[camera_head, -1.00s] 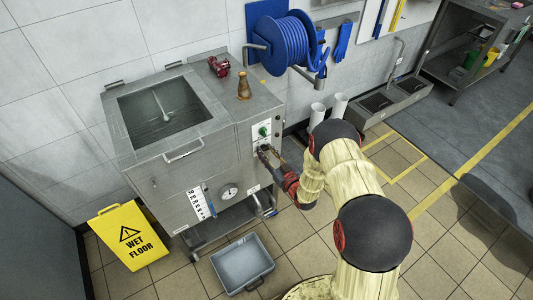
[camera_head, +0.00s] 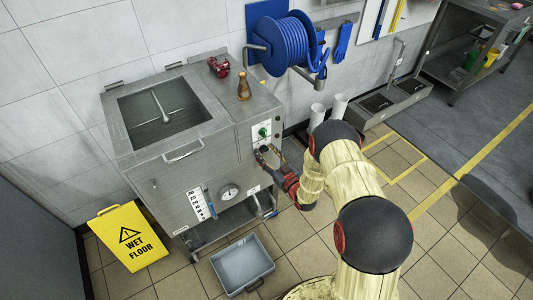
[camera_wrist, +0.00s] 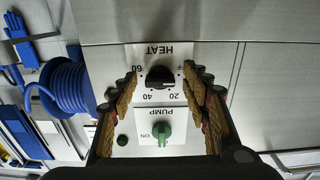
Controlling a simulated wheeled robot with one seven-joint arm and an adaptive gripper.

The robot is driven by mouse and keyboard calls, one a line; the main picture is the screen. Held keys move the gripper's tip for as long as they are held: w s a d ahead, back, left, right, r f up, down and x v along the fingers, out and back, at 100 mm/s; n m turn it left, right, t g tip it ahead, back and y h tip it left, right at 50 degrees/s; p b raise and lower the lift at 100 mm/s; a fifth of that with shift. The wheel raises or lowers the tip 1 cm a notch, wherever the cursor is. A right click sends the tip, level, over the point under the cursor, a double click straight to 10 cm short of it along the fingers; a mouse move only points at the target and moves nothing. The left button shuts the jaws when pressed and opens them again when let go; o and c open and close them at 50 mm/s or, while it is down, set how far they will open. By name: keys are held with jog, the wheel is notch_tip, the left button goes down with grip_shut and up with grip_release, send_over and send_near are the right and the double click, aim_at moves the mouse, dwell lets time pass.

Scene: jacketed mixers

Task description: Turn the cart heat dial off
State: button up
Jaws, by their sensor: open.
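The steel cart (camera_head: 170,150) stands against the wall with a white control panel on its right side. In the wrist view, which is upside down, the black heat dial (camera_wrist: 160,77) sits under the HEAT label, with OFF, 20, 40 and 60 around it. Its pointer is too small to read surely. My gripper (camera_wrist: 164,74) is open, with one finger on each side of the dial and gaps between. In the head view my gripper (camera_head: 268,157) is at the panel and hides the dial.
A green pump knob (camera_wrist: 162,132) is close to the dial, between my fingers' bases in the wrist view; it also shows in the head view (camera_head: 262,132). A blue hose reel (camera_head: 288,45) hangs behind. A grey tub (camera_head: 242,263) and wet-floor sign (camera_head: 128,237) are on the floor.

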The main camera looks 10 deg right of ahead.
jog(key=v, duration=1.2)
dwell(0.4)
